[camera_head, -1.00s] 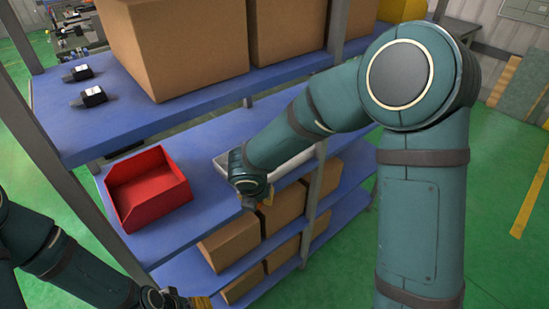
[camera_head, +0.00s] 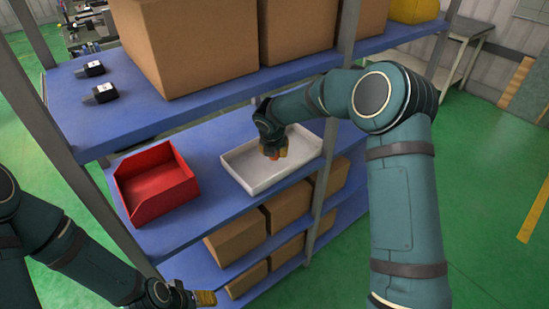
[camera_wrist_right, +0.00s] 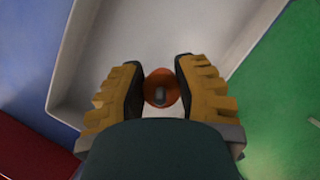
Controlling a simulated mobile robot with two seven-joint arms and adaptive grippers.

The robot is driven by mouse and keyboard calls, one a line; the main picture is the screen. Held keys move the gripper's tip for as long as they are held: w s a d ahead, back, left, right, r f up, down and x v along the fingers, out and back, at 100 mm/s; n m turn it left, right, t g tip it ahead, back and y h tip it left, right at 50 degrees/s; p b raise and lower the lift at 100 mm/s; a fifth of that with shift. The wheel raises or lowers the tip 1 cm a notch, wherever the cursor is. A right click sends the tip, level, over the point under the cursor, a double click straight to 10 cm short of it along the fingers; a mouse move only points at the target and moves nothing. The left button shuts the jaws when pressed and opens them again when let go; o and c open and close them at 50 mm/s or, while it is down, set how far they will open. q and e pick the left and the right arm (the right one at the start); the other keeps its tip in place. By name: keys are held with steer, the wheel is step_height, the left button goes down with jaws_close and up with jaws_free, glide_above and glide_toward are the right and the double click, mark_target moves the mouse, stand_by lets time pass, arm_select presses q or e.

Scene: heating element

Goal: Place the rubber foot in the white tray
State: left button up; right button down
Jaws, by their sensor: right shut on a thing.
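The white tray (camera_head: 245,180) lies on the blue middle shelf, right of the red bin; its floor and walls fill much of the right wrist view (camera_wrist_right: 165,35). My right gripper (camera_head: 275,152) is over the tray, pointing down. In the right wrist view its two yellow fingers (camera_wrist_right: 160,90) are shut on the rubber foot (camera_wrist_right: 161,77), a small round orange piece with a grey middle. The foot is mostly hidden in the head view. Its height above the tray floor is hard to tell.
The red bin (camera_head: 135,190) stands left of the tray. The upper shelf (camera_head: 200,95) holds large cardboard boxes (camera_head: 190,40) and two small black devices (camera_head: 105,92). A grey post (camera_head: 325,175) rises at the tray's right. More boxes sit on the shelf below.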

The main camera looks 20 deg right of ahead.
mark_target(274, 165)
steer(key=shift+w+f+b, duration=0.1)
steer(key=shift+f+b, duration=0.45)
steer(key=shift+f, duration=1.2)
steer(key=shift+f, duration=0.2)
steer(key=c, duration=0.7)
jaws_free()
steer(key=shift+c, duration=0.2)
steer(key=shift+r, duration=0.15)
